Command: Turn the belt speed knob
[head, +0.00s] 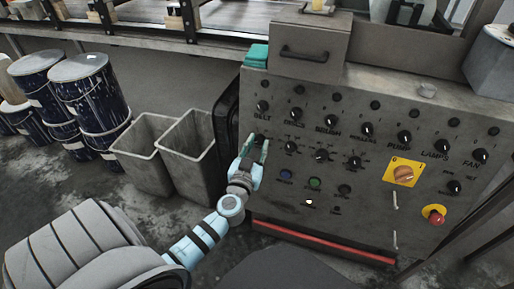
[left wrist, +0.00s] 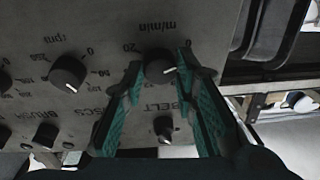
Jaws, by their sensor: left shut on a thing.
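The belt speed knob (left wrist: 158,66) is round and black with a white pointer mark. It sits on the grey control panel (head: 350,222) beside a scale marked "m/min" with 0 and 20. In the left wrist view its pointer mark faces the right of the picture. My left gripper (left wrist: 161,70) has its green fingers on either side of the knob and is shut on it. In the head view the left gripper (head: 256,150) is at the panel's left edge and mostly covers the knob. My right gripper is not in view.
A BELT switch (left wrist: 163,128) lies close to the fingers. Another dial (left wrist: 68,73) sits beside the knob. The panel also has an orange rotary switch (head: 403,173) and a red button (head: 436,214). Grey bins (head: 190,150) and drums (head: 95,90) stand to the left.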

